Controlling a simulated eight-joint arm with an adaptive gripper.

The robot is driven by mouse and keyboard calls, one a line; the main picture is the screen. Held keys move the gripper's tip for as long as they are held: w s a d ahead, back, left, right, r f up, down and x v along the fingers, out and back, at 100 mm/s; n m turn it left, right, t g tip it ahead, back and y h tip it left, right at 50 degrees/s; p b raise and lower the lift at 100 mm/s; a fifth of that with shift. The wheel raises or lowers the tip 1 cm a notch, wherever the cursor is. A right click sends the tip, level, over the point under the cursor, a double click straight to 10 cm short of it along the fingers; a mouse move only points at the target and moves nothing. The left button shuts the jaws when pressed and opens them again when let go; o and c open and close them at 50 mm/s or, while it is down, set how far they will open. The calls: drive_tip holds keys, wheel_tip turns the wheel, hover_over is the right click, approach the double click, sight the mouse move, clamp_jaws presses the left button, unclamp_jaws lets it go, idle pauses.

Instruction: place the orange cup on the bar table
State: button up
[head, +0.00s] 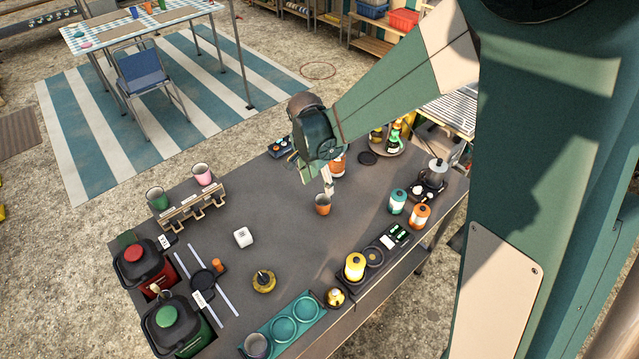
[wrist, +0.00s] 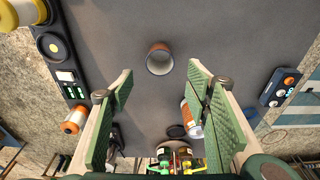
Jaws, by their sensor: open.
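The orange cup (head: 323,204) stands upright on the dark grey table, near its middle. In the wrist view the orange cup (wrist: 159,59) shows from above, its pale inside empty, just beyond the fingertips. My gripper (head: 328,184) is above and close to the cup in the head view. In the wrist view my gripper (wrist: 161,82) is open, with its green fingers spread wide and nothing between them. The dark table (head: 285,235) carries many things. Another table (head: 112,37) with a checked cloth stands far left. I cannot tell which one is the bar table.
A wooden rack (head: 192,212) with a green cup (head: 157,199) and a pink cup (head: 203,174) beside it stands left. A white cube (head: 243,237) and a yellow round item (head: 263,281) lie nearer. A blue chair (head: 143,69) stands before the far table.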

idle(0.8)
drive_tip(key=s+d+r+n+t+y, duration=0.1)
drive_tip(key=s+d+r+n+t, duration=0.15)
drive_tip(key=s+d+r, duration=0.6)
drive_tip(key=s+d+r+n+t, duration=0.1)
drive_tip(key=s+d+r+n, duration=0.4)
drive_tip(key=d+r, duration=0.6)
drive_tip(key=s+d+r+n+t, duration=0.1)
drive_tip(key=s+d+t, duration=0.1)
drive_tip(key=s+d, duration=0.4)
drive_tip(key=s, duration=0.4)
drive_tip(key=shift+d+r, duration=0.25)
drive_tip(key=shift+r, duration=0.1)
